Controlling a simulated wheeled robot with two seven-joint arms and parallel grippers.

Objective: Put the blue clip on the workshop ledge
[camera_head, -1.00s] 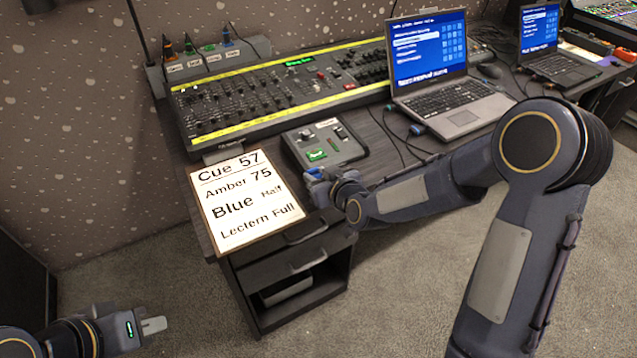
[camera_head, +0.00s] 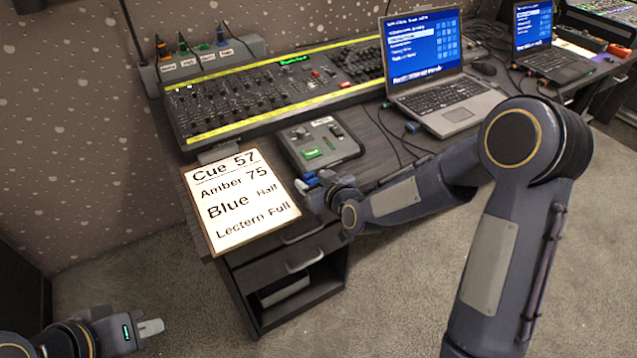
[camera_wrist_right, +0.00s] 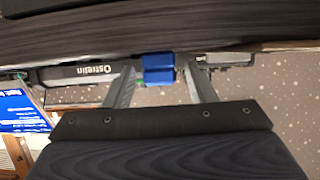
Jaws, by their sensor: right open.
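A small blue object, which looks like the blue clip (camera_head: 309,178), shows at the tip of my right gripper (camera_head: 314,188), between the cue sheet and the small control box. In the right wrist view the blue clip (camera_wrist_right: 158,68) lies between the two spread fingers of my right gripper (camera_wrist_right: 160,85), with gaps on both sides. Whether it rests on the desk is hidden. My left gripper (camera_head: 150,328) is low at the left, away from the desk; its finger gap cannot be made out. I cannot tell which surface is the workshop ledge.
A cue sheet (camera_head: 240,205) lies on the desk's near left corner. A small control box (camera_head: 320,146), a long fader console (camera_head: 240,105) and a laptop (camera_head: 440,100) stand behind. A labelled strip with coloured plugs (camera_head: 212,62) is at the wall. Loose cables lie near the laptop.

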